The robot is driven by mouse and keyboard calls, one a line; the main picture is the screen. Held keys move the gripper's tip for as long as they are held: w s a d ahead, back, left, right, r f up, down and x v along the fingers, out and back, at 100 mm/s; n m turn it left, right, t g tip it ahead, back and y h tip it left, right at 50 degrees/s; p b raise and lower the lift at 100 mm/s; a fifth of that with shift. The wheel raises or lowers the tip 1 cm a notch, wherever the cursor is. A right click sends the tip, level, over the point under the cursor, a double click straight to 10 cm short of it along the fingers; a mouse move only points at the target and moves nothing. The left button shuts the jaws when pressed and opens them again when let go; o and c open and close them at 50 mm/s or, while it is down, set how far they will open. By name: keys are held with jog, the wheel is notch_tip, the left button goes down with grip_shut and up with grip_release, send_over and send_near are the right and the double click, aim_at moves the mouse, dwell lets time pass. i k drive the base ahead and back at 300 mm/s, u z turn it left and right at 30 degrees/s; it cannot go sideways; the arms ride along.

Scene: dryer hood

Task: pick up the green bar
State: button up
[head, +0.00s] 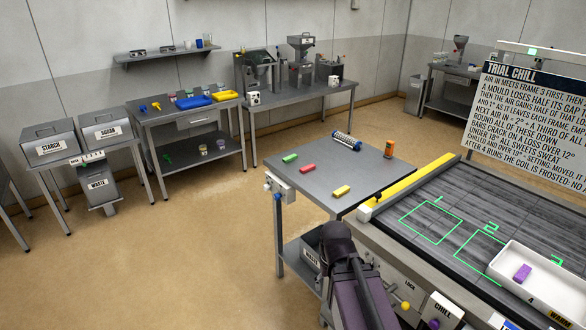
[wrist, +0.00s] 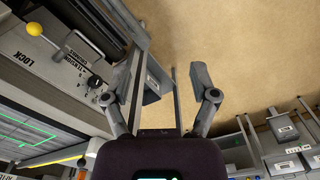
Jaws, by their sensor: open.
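The green bar (head: 290,158) lies near the far left edge of a grey side table (head: 322,172) in the head view. A red bar (head: 307,168) and a yellow bar (head: 341,190) lie on the same table, to its right and nearer. In the wrist view my gripper (wrist: 162,88) is open, with nothing between its fingers. It is away from the green bar, and the wrist view does not show the bar. In the head view my arm shows at the bottom centre, and the fingers cannot be made out there.
The cooling table (head: 470,215), with a white tray (head: 540,292) holding a purple bar (head: 522,272), adjoins on the right. The floor (head: 200,240) left of the side table is clear.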

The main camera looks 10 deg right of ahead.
aim_at(292, 156)
jog(key=u, duration=0.35)
jog(key=i, duration=1.9)
